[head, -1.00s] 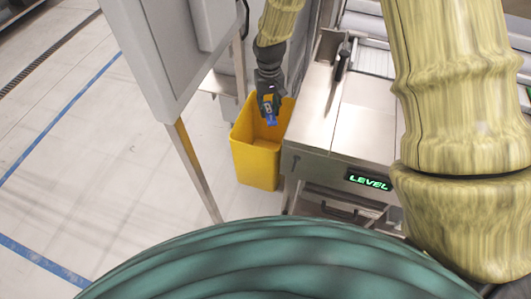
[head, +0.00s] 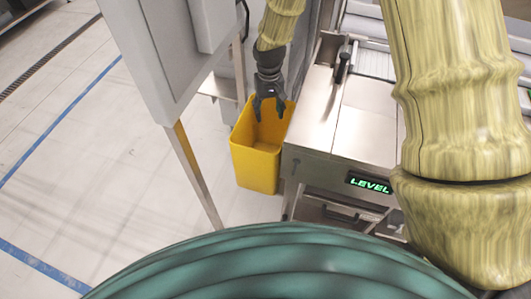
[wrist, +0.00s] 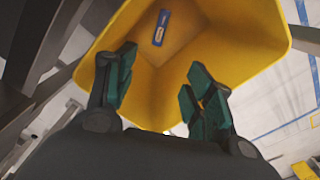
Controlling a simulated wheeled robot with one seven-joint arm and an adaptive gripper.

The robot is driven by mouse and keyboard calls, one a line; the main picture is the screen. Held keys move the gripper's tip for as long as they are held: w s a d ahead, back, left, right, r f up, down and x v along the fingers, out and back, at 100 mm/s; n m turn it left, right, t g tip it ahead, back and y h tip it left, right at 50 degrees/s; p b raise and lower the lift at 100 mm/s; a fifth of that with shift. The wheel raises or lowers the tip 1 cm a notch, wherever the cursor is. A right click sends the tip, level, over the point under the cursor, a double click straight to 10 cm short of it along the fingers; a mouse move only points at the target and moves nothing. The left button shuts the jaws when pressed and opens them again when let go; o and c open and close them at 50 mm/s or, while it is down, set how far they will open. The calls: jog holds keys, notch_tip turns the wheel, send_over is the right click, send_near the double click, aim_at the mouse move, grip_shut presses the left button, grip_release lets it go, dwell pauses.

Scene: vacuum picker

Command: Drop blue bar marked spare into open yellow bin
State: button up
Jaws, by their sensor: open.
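The open yellow bin (head: 256,168) stands on the floor at the left side of the steel table. My gripper (head: 270,117) is over the bin's opening, fingers apart and empty. In the wrist view, my gripper's two green-padded fingers (wrist: 158,90) are spread wide above the bin (wrist: 240,35). The blue bar (wrist: 160,28) with a pale label lies inside the bin, apart from the fingers. The label's text is too small to read. The bar is hidden in the head view.
The steel table (head: 350,125) with a green LEVEL display (head: 369,185) is right of the bin. A grey cabinet (head: 185,60) on a metal leg stands to its left. The floor (head: 100,190) farther left is clear.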

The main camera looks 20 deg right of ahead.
notch_tip(320, 180, up, 12)
jog(key=shift+f, duration=0.2)
jog(key=shift+r, duration=0.1)
dwell(0.6)
